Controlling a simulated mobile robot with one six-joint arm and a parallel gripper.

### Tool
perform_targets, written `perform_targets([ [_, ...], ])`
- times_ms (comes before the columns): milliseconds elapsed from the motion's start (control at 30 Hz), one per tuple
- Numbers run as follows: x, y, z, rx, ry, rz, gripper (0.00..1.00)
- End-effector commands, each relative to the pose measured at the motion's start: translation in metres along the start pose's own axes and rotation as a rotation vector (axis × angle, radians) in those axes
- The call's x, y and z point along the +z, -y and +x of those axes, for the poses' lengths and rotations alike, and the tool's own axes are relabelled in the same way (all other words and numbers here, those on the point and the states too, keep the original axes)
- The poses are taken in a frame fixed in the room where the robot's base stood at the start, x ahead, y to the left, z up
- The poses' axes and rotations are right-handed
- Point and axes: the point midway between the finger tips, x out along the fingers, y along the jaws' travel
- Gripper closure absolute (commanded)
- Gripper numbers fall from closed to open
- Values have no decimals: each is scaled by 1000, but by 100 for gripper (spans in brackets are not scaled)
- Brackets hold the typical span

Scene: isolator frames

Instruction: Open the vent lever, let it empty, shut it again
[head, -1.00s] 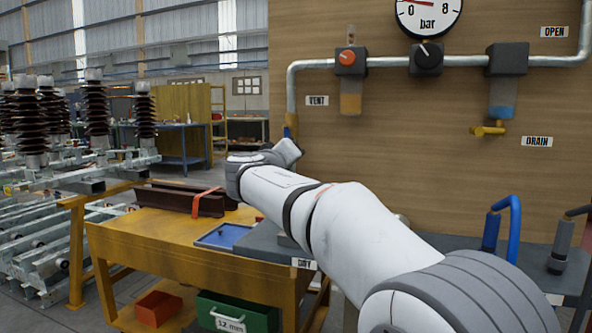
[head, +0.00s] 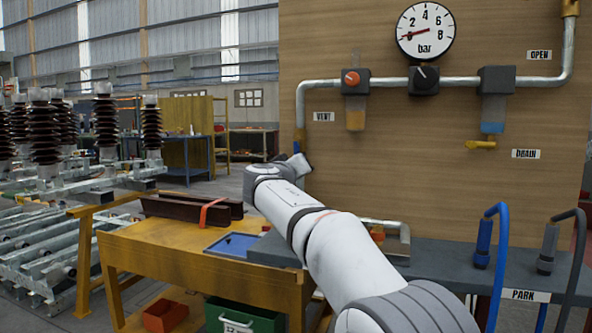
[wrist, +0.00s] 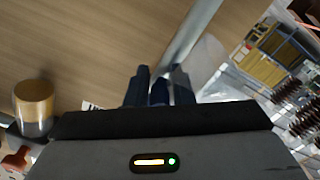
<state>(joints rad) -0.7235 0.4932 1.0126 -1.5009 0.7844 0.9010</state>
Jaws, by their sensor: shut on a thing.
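The vent lever (wrist: 158,93) shows in the wrist view as a dark blue piece between the fingers of my gripper (wrist: 160,88). My gripper is shut on it, beside the grey pipe. In the head view, a bit of blue and brass valve shows on the left vertical pipe (head: 300,105), just above my gripper (head: 302,160). The arm hides most of the lever there, so its angle is hard to tell. The VENT label (head: 323,117) is right of this pipe. The gauge (head: 426,31) has its needle close to 0.
A filter bowl with amber contents (head: 355,118), a black knob (head: 424,79) and a second bowl with a yellow drain tap (head: 480,144) hang on the top pipe. Below are a yellow bench (head: 200,260) and a grey shelf (head: 440,275) with blue and grey hoses.

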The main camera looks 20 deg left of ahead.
Motion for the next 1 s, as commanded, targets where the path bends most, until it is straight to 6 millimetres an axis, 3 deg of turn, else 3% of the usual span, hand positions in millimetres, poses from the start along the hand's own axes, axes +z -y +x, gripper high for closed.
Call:
perform_targets([
  [33, -9, -2, -3, -2, -17, 0, 100],
  [67, -10, -2, -4, -3, -18, 0, 78],
  [267, -10, 3, -6, -9, -17, 1, 62],
  [567, -8, 5, -11, -10, -14, 0, 62],
  [1000, -8, 5, -77, -12, -16, -1, 62],
])
